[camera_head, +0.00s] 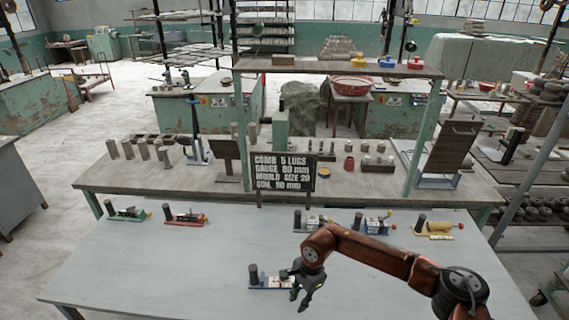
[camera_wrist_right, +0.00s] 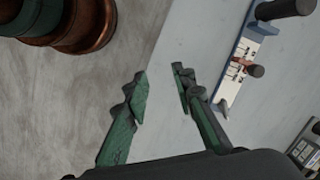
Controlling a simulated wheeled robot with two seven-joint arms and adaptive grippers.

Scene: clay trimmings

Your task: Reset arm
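My right gripper (camera_head: 302,300) hangs over the front part of the grey table (camera_head: 150,262), its copper arm coming in from the right. In the right wrist view its two green fingers (camera_wrist_right: 161,78) stand apart with nothing between them. In the head view the gripper is just right of a small blue-based fixture (camera_head: 266,283) with a black cylinder, and partly overlaps it. That fixture also appears in the wrist view (camera_wrist_right: 238,68), to the right of the fingers and apart from them. My left gripper is not in view.
Along the table's back stand a green fixture (camera_head: 128,213), a red one (camera_head: 185,218), two blue ones (camera_head: 312,222) (camera_head: 376,224) and a yellow one (camera_head: 436,229). A black sign (camera_head: 284,173) stands behind them by a wooden workbench (camera_head: 110,180). The table's left front is clear.

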